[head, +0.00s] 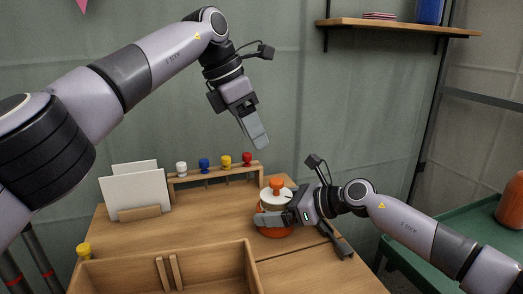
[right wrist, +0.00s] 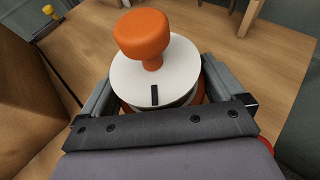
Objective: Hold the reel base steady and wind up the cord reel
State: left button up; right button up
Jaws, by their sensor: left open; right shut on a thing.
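The cord reel (head: 277,199) stands upright on the wooden table, with a white round top and an orange base. An orange knob (head: 276,182) sticks up from its top. In the right wrist view the white disc (right wrist: 140,80) has a short black mark, and its orange knob (right wrist: 142,38) is clear of my fingers. My right gripper (head: 272,217) is shut on the reel, one finger on each side, low around its body. My left gripper (head: 256,137) is open and empty, in the air above and behind the reel. The cord is not visible.
A wooden box (head: 170,272) stands at the table's front left. A card holder (head: 139,212) with white cards is at the back left. A rack (head: 215,176) with several coloured knobs runs along the back. A green side table (head: 440,240) stands at right.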

aim_at(276, 180)
pick_arm(q)
jog(key=shift+s+a+f+t+h, duration=0.85)
jog(key=shift+a+f+h, duration=0.5)
jog(key=shift+a+h, duration=0.7)
jog(key=x, duration=1.2)
jog(key=shift+w+d, duration=0.1)
jog(key=c, duration=1)
